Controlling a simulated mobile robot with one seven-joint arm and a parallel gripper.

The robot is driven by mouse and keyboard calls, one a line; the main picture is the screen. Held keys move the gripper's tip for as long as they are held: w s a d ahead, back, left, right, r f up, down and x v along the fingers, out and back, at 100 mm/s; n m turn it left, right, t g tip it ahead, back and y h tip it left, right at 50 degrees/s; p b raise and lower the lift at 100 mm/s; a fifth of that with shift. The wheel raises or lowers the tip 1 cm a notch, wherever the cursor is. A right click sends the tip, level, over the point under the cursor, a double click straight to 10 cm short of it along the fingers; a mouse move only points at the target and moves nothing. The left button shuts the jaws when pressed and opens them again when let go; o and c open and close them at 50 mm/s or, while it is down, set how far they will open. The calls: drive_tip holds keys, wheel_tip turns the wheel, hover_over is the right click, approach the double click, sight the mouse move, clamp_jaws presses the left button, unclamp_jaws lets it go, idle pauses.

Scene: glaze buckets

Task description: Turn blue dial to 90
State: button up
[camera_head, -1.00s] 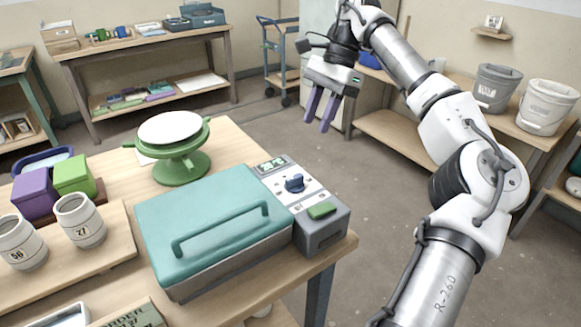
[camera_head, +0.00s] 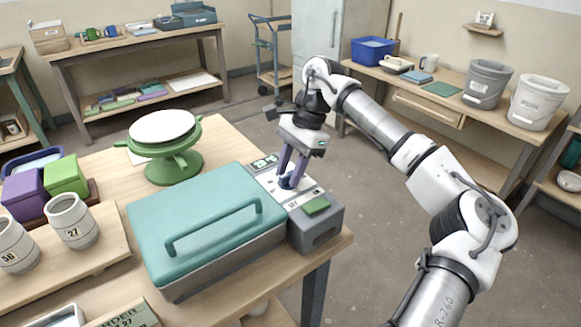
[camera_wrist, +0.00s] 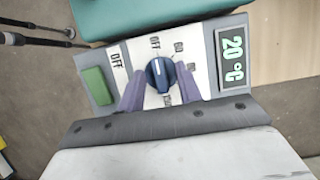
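The blue dial (camera_wrist: 160,74) sits on the white control panel of the teal-lidded box (camera_head: 205,205). In the wrist view its white pointer mark is toward the OFF label. A 60 label is beside OFF; the labels further round are partly covered by a finger. The display (camera_wrist: 233,56) reads 20 °C. My gripper (camera_wrist: 160,80) is open, with its two purple fingers on either side of the dial. I cannot tell whether they touch it. In the head view my gripper (camera_head: 291,180) points down over the panel and partly hides the dial.
A green button (camera_wrist: 95,86) is beside the dial, next to another OFF label. The box lid has a raised handle (camera_head: 215,228). A green turntable (camera_head: 165,145) stands behind the box, and jars (camera_head: 70,222) stand at left. The floor right of the table is open.

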clamp_jaws()
drive_tip(key=shift+m+b, duration=0.3)
drive_tip(key=shift+m, duration=0.1)
drive_tip(key=m+b, duration=0.1)
drive_tip(key=m+t+b, duration=0.1)
drive_tip(key=shift+d+f+m, duration=0.15)
drive_tip(key=shift+m, duration=0.25)
drive_tip(key=m+t+b, duration=0.1)
drive_tip(key=m+b, duration=0.1)
drive_tip(key=m+t+b, duration=0.1)
drive_tip(key=m, duration=0.2)
drive_tip(key=shift+s+y+b, duration=0.2)
drive_tip(key=shift+y+b, duration=0.1)
drive_tip(key=shift+b, duration=0.1)
drive_tip(key=m+t+b, duration=0.2)
drive_tip(key=m+b, duration=0.1)
drive_tip(key=m, duration=0.1)
drive_tip(key=shift+s+m, duration=0.1)
drive_tip(key=shift+m, duration=0.3)
drive_tip(key=m+b, duration=0.1)
drive_tip(key=m, duration=0.1)
drive_tip(key=m+t+h+b, duration=0.1)
drive_tip(key=m, duration=0.1)
drive_tip(key=shift+s+h+b, duration=0.1)
drive_tip(key=shift+h+b, duration=0.2)
drive_tip(key=shift+m, duration=0.3)
